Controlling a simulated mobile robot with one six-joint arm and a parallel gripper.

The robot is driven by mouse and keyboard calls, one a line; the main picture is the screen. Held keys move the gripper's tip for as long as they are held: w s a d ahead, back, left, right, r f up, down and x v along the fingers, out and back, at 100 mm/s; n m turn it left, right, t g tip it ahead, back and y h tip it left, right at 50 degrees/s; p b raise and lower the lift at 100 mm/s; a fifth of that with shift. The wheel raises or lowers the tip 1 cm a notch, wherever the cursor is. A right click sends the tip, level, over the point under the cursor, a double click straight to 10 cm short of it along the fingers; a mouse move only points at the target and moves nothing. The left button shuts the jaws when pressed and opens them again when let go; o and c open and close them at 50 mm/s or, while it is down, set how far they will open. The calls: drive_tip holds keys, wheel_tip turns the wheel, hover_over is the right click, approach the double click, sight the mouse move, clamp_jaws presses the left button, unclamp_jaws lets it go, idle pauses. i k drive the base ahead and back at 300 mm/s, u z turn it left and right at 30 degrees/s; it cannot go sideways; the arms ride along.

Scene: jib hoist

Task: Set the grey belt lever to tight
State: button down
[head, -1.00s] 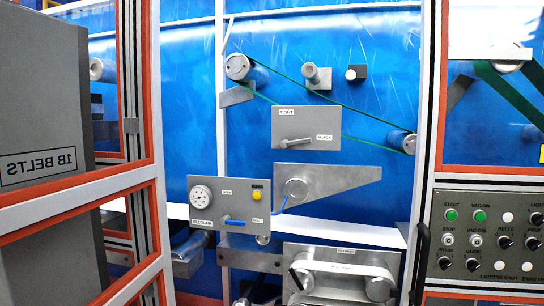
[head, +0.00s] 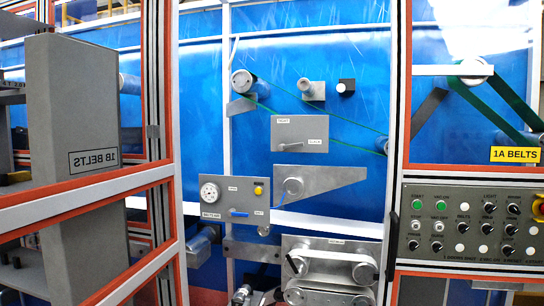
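The grey belt lever (head: 290,145) is a short bar on a flat grey plate (head: 312,130) in the upper middle of the head view. It lies nearly level, with its right end close to the label that seems to read SLACK (head: 316,141). The label that seems to read TIGHT (head: 283,119) is above it, near the plate's top edge. A green belt (head: 345,119) passes around a roller at the upper left and runs behind the plate.
A gauge panel (head: 235,205) with a blue lever hangs below left. A switch panel (head: 470,225) is at right. White and orange frame posts (head: 397,110) flank the opening. A grey cabinet marked 1B BELTS (head: 75,130) stands at left.

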sight(281, 147)
drive_tip(key=z, duration=0.15)
drive_tip(key=i, duration=0.9)
drive_tip(key=u, duration=0.05)
